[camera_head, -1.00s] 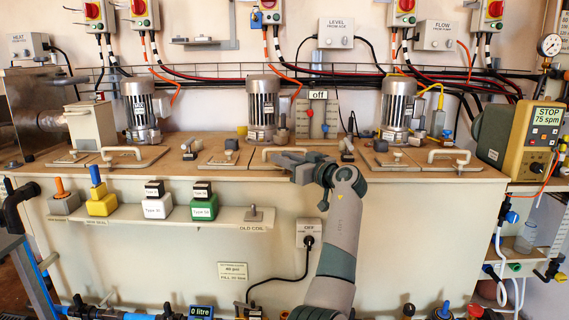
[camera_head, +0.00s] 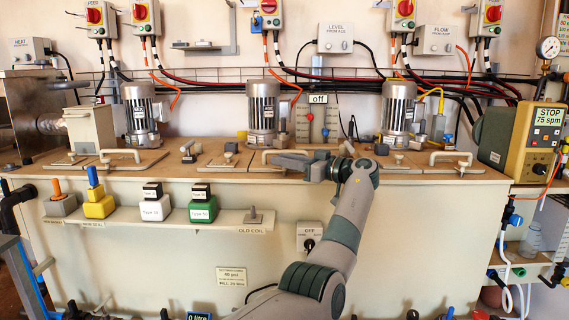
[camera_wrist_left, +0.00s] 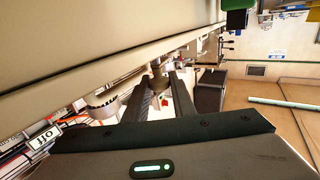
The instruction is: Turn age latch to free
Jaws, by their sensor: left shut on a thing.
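My left gripper (camera_head: 282,159) reaches in from below, its jaws pointing left over the front edge of the tank top (camera_head: 420,176). In the left wrist view its two dark fingers (camera_wrist_left: 157,84) are closed around a small brownish-grey knob (camera_wrist_left: 158,69), which looks like a latch. I cannot read a label naming it as the age latch. The gripper partly hides this spot in the head view. A pale bar handle (camera_wrist_left: 105,98) shows beside the fingers in the left wrist view. My right gripper is not in view.
Other latch knobs (camera_head: 231,146) and bar handles (camera_head: 121,153) line the tank top. Motors (camera_head: 263,108) stand behind. A front shelf (camera_head: 228,222) holds a green jar (camera_head: 203,207) and a white one (camera_head: 156,208). An off sign (camera_head: 318,98) hangs at the back.

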